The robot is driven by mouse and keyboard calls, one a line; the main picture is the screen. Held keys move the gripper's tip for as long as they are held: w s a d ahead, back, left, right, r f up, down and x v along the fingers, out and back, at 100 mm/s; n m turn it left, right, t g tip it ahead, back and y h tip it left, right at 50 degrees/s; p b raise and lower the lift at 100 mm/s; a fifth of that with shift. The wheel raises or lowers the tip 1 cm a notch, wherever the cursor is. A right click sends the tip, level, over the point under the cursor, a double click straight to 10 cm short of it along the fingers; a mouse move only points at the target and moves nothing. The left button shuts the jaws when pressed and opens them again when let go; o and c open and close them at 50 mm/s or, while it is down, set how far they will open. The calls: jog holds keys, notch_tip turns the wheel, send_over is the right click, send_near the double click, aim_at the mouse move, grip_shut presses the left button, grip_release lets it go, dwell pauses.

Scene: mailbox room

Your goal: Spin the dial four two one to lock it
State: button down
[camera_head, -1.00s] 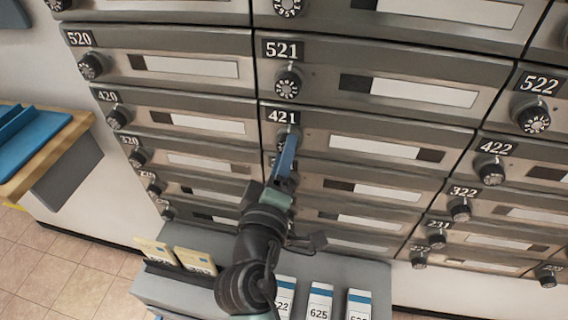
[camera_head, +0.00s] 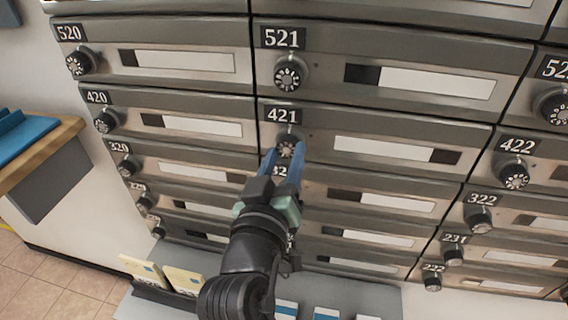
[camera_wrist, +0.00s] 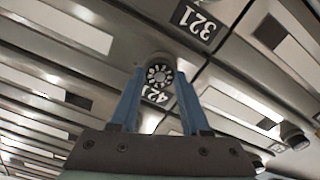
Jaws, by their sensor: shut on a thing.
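The dial of box 421 (camera_head: 287,146) is a black knob with a light marked face, just below the 421 label (camera_head: 283,115). My gripper (camera_head: 286,153) reaches up to it from below with two blue fingers, one on each side of the knob. In the wrist view the same dial (camera_wrist: 159,74) sits between the fingertips, with the upside-down 421 label (camera_wrist: 156,94) partly seen below it. My gripper is shut on the dial. The dial's markings are too small to read.
Dial 521 (camera_head: 290,74) is above, dial 420 (camera_head: 105,122) left and dial 422 (camera_head: 514,175) right. The 321 label (camera_wrist: 194,23) shows in the wrist view. A grey ledge (camera_head: 350,297) with cards stands below. A wooden shelf (camera_head: 60,140) is at left.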

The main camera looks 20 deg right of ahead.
jog(key=shift+m, duration=0.4)
jog(key=shift+c, duration=1.9)
grip_release()
jog(key=shift+s+a, duration=0.1)
jog(key=v, duration=1.2)
jog(key=shift+s+a+b, duration=0.2)
jog(key=shift+s+b, duration=0.1)
jog(key=shift+b, duration=0.05)
